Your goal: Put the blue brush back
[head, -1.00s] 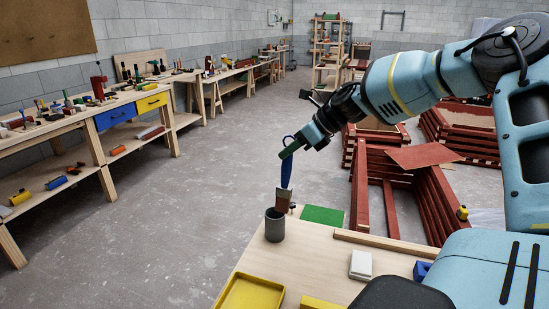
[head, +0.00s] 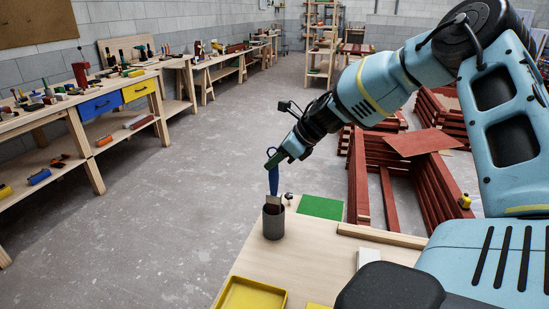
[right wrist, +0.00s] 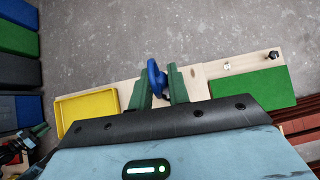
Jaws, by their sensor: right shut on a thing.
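The blue brush (head: 273,184) hangs upright, bristles down, in my right gripper (head: 275,158), which is shut on its handle. Its brown bristle end is at the mouth of the grey cup (head: 273,225), and its lower tip is hidden by the cup's wall. The cup stands at the left edge of the wooden table (head: 300,262). In the right wrist view the blue handle end (right wrist: 156,78) shows between the green fingers, and the cup is hidden there.
A green mat (head: 321,207) lies right of the cup, with a small knobbed thing beside it. A yellow tray (head: 250,294) is at the table's front. A wooden strip (head: 380,236) runs along the back edge. Dark red battens (head: 385,200) stand beyond.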

